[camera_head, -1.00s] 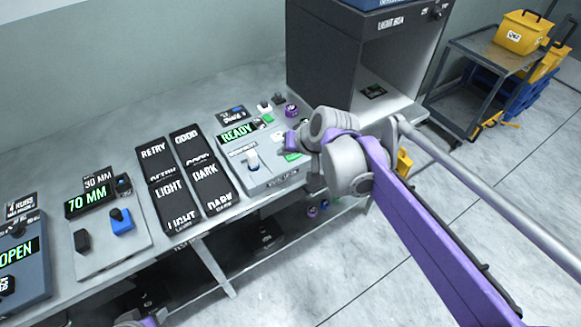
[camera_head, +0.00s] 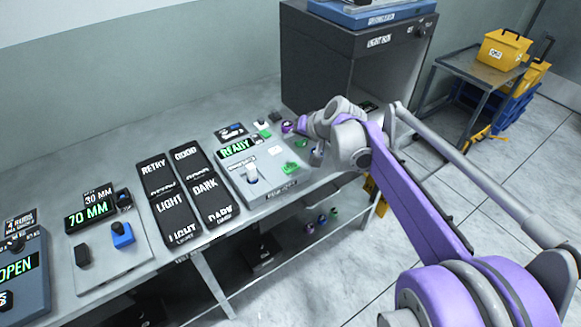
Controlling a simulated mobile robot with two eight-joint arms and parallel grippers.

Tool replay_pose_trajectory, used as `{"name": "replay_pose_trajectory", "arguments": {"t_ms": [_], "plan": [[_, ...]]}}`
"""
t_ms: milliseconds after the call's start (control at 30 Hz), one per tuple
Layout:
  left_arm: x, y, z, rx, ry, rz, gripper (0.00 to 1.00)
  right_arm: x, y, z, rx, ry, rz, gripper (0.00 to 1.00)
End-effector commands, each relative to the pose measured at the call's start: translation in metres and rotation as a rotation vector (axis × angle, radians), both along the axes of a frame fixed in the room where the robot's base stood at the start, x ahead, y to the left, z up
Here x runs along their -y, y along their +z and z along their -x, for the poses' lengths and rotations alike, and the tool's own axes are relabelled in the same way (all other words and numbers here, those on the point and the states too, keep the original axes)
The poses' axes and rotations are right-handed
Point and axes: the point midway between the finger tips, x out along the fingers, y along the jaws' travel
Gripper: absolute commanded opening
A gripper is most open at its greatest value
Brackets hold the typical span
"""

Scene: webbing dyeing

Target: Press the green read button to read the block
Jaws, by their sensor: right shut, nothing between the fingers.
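The grey reader (camera_head: 262,190) stands on the bench with a lit READY display (camera_head: 238,148). A green button (camera_head: 291,168) is on its right side, in plain view. A small white upright piece (camera_head: 251,173) stands in its front left part; I cannot tell if it is the block. My right gripper (camera_head: 301,125) is shut and empty. It shows beyond the green button, apart from it in the picture, close by a purple-topped piece (camera_head: 287,127). Its fingertips are small and partly hidden by its own wrist. My left gripper is out of view.
Black trays (camera_head: 184,197) labelled RETRY, GOOD, LIGHT and DARK lie left of the reader. A 70 MM device (camera_head: 105,262) and an OPEN device (camera_head: 22,280) are farther left. A dark light box (camera_head: 325,75) stands behind. A cart (camera_head: 468,67) holds yellow bins.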

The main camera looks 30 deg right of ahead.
Motion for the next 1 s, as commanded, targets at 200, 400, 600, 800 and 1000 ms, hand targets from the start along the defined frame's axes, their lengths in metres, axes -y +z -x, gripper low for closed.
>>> {"name": "replay_pose_trajectory", "arguments": {"t_ms": [200, 400, 600, 800, 1000], "plan": [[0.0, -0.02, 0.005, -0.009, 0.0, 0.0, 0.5, 0.0, -0.023, 0.001, -0.001, 0.0, 0.0, 0.0], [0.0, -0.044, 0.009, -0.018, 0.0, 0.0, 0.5, 0.0, -0.053, 0.001, -0.002, 0.001, 0.0, 0.0], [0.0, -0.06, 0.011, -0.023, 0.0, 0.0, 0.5, 0.0, -0.077, 0.0, -0.001, 0.0, 0.0, 0.0], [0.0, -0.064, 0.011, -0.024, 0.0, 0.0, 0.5, 0.0, -0.085, 0.0, -0.001, 0.001, 0.0, 0.0], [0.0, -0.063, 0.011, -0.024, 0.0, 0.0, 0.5, 0.0, -0.085, 0.0, 0.0, 0.0, 0.0, 0.0]]}}
